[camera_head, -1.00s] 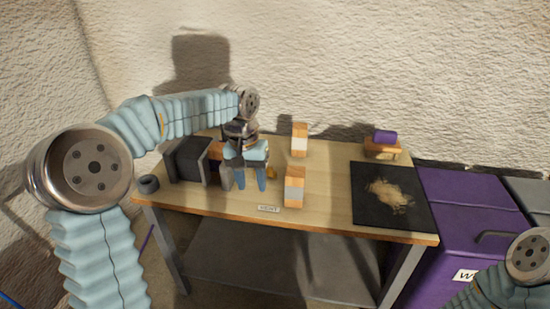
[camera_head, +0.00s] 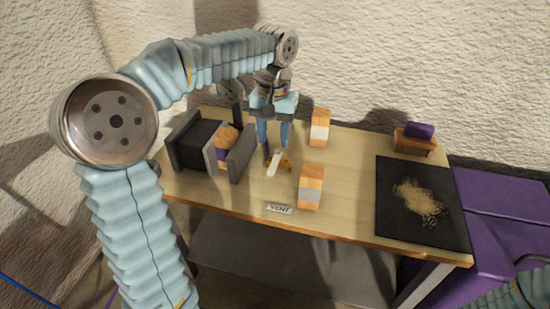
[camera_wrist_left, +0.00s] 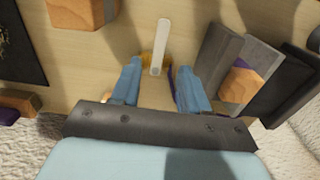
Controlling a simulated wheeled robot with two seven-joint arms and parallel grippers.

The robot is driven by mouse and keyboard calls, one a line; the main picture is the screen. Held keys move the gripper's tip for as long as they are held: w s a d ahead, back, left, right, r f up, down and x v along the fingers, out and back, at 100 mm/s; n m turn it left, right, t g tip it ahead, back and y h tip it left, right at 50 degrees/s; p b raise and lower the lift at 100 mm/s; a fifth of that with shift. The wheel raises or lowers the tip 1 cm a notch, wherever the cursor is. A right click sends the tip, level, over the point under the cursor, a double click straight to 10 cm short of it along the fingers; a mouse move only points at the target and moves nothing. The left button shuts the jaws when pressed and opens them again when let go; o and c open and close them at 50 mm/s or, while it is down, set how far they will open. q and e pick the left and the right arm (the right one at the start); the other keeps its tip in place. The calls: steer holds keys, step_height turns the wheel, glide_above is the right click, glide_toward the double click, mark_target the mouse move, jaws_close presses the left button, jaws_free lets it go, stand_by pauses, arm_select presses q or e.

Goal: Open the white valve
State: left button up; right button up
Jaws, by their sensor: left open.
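The white valve lever (camera_head: 274,163) is on the tabletop, with a yellow-brown base under it. In the left wrist view the white lever (camera_wrist_left: 162,42) points away from the gripper, its near end close to the gap between the fingertips. My left gripper (camera_head: 273,148) is open with its blue fingers pointing down, just behind the lever. In the left wrist view the open fingers (camera_wrist_left: 160,67) stand on either side of the lever's near end, and I see nothing gripped. Contact cannot be told. My right gripper is out of view.
A dark vice (camera_head: 190,142) holding an orange and purple block stands left of the valve. An orange-and-white block (camera_head: 320,128) and an orange-and-grey block (camera_head: 311,188) stand to the right. A VENT label (camera_head: 280,209) lies in front. A black mat (camera_head: 393,222) lies right.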

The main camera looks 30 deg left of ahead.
mark_target(274, 165)
arm_select(q)
step_height(274, 165, down, 7)
steer(key=shift+f, duration=0.15)
steer(key=shift+c, duration=0.2)
jaws_close()
